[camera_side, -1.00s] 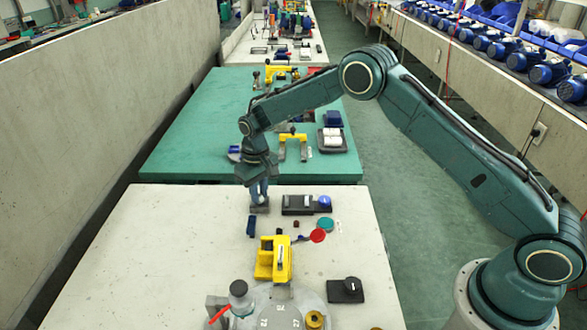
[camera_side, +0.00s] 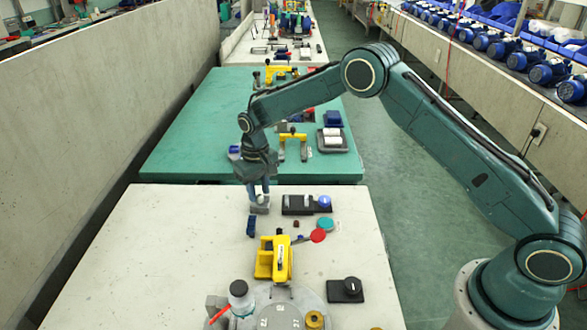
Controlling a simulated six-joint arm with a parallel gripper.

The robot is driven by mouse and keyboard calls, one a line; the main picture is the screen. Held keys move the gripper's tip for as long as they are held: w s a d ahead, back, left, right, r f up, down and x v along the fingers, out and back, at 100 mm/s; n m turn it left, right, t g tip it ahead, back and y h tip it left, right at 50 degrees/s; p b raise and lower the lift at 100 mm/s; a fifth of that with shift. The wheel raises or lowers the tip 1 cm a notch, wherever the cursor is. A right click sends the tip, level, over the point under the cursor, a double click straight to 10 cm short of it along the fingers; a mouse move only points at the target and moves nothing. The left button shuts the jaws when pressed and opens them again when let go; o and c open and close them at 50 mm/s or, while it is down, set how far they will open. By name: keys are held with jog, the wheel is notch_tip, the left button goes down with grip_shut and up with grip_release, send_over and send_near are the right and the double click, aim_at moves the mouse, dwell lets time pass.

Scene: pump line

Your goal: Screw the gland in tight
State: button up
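My gripper (camera_side: 259,197) points straight down near the back edge of the pale table. Its two blue fingers stand apart with a gap between them. A small pale piece (camera_side: 260,200) shows at the fingertips, just above a small grey block (camera_side: 260,209); I cannot tell whether the fingers touch it. I cannot tell which small part is the gland. The grey pump body (camera_side: 280,318) is at the front edge, partly cut off. Beside it stand a dark-capped post (camera_side: 239,290) and a red lever (camera_side: 220,314).
A yellow fixture (camera_side: 273,259) stands mid-table. A black tray (camera_side: 306,205), a teal disc (camera_side: 326,224), a red disc (camera_side: 318,236), a dark blue block (camera_side: 251,226) and a black block with a knob (camera_side: 345,289) lie around it. The table's left side is clear.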

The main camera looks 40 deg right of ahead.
aim_at(260, 195)
jog(key=shift+r, duration=1.8)
jog(key=shift+r, duration=0.15)
jog(key=shift+s+r, duration=0.1)
jog(key=shift+r, duration=0.15)
jog(key=s+d+r+t, duration=0.1)
jog(key=s+d+r, duration=0.1)
jog(key=s+r, duration=0.75)
jog(key=s+d+r+t, duration=0.25)
jog(key=s+r, duration=0.35)
jog(key=r, duration=0.7)
jog(key=s+d+t, duration=0.2)
jog(key=s+d, duration=0.1)
jog(key=s, duration=2.1)
jog(key=shift+s+d+r, duration=0.15)
jog(key=shift+s+r, duration=0.1)
jog(key=shift+r, duration=0.1)
